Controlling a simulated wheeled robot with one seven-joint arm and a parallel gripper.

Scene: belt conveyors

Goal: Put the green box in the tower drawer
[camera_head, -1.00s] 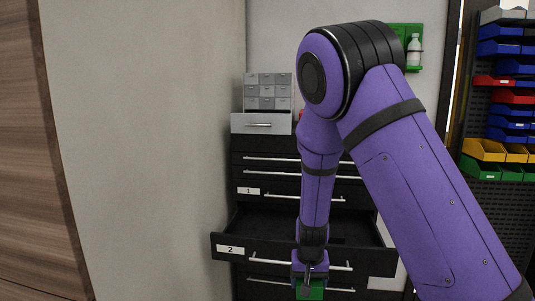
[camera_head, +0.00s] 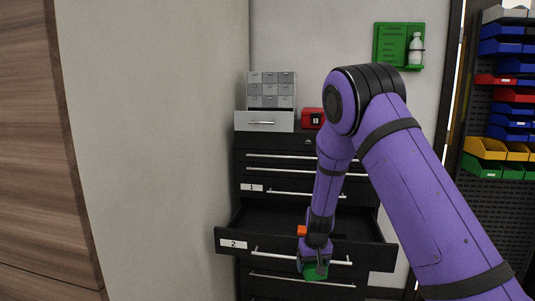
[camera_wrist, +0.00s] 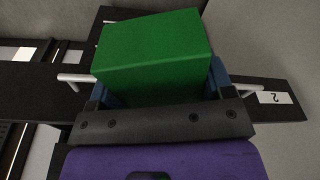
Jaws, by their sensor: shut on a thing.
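My gripper (camera_head: 314,262) is shut on the green box (camera_head: 316,271). The box also fills the middle of the wrist view (camera_wrist: 155,55), between the blue fingers. The tower is a black drawer cabinet against the wall. Its drawer labelled 2 (camera_head: 275,245) is pulled open, and its inside (camera_head: 262,217) looks dark and empty where it shows. The gripper and box are in front of this drawer's face, overlapping its handle in the head view. My arm hides part of the drawer's right side.
Closed drawers lie above and below the open one, including one labelled 1 (camera_head: 285,192). A grey small-parts organizer (camera_head: 271,90) and a red box (camera_head: 312,118) stand on top. Colored bins (camera_head: 486,148) hang at the right. A pale wall (camera_head: 150,150) is at the left.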

